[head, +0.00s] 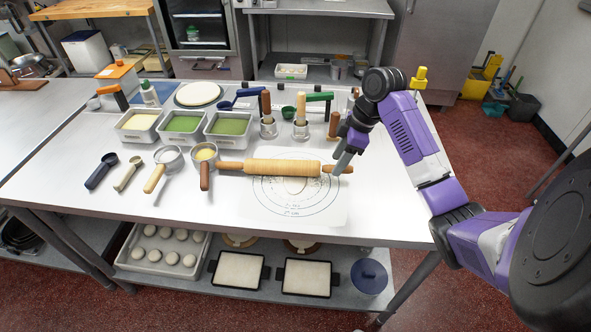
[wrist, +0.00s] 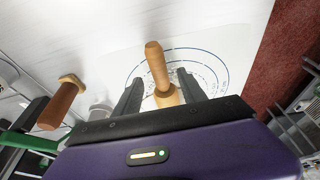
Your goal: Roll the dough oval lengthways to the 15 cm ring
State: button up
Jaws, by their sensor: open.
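A wooden rolling pin (head: 282,168) lies left to right across the upper part of a white mat (head: 325,215) printed with rings. The pale dough (head: 294,186) shows faintly at the ring centre, just below the pin; the pin hides part of it and its outline is hard to make out. My gripper (head: 340,170) is at the pin's right handle, pointing down. In the wrist view the open fingers (wrist: 160,88) stand either side of the wooden handle (wrist: 155,62). I cannot tell whether they touch it.
Ladles and scoops (head: 153,178) lie left of the mat. Behind them stand tubs of white and green filling (head: 184,124). Wooden-handled tools (head: 300,115) stand behind the pin; one handle (wrist: 62,105) shows left in the wrist view. The counter in front of the mat is clear.

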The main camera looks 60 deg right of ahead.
jog(key=shift+p+v, duration=1.05)
jog(key=shift+v, duration=0.75)
